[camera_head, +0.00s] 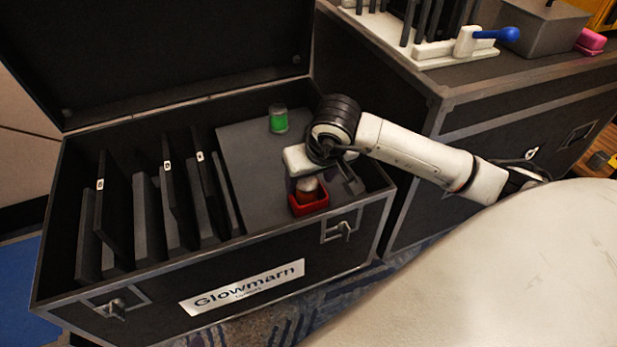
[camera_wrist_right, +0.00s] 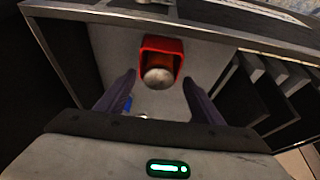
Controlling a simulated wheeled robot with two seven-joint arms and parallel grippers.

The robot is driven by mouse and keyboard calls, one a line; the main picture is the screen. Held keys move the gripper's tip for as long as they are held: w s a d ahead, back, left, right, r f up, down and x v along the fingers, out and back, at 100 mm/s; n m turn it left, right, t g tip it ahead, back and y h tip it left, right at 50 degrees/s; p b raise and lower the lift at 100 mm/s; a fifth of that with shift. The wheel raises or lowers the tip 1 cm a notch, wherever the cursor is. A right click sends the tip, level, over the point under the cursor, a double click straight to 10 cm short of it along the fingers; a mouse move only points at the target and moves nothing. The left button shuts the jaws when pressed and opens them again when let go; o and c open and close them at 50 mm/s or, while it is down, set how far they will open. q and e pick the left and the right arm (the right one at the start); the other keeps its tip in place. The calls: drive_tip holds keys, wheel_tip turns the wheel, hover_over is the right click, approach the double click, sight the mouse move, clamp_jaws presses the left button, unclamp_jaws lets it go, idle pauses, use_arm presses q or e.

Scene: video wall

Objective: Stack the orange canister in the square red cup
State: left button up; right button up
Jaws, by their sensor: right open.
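The square red cup (camera_head: 309,205) stands on the grey surface inside the open black case, near its front right corner. The orange canister (camera_head: 307,186) is in the cup, its top partly under my right gripper in the head view. In the right wrist view the canister (camera_wrist_right: 158,77) shows its pale round end within the red cup (camera_wrist_right: 163,43). My right gripper (camera_wrist_right: 158,90) is open, its fingers apart on either side and not touching the canister or cup. In the head view the right gripper (camera_head: 322,182) is just above the cup. My left gripper is not in view.
A green canister (camera_head: 278,119) stands at the back of the same grey surface. Dark upright panels (camera_head: 165,195) fill the left of the case. The case front wall (camera_head: 245,280) is close to the cup. Another case (camera_head: 480,110) stands at right.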

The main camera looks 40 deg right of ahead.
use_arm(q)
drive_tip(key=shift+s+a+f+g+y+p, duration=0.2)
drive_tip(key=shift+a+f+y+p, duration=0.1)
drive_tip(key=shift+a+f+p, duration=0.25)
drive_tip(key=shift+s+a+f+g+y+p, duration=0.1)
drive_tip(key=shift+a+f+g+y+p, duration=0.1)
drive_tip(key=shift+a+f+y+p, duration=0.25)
use_arm(e)
drive_tip(key=v, duration=0.9)
drive_tip(key=shift+d, duration=0.1)
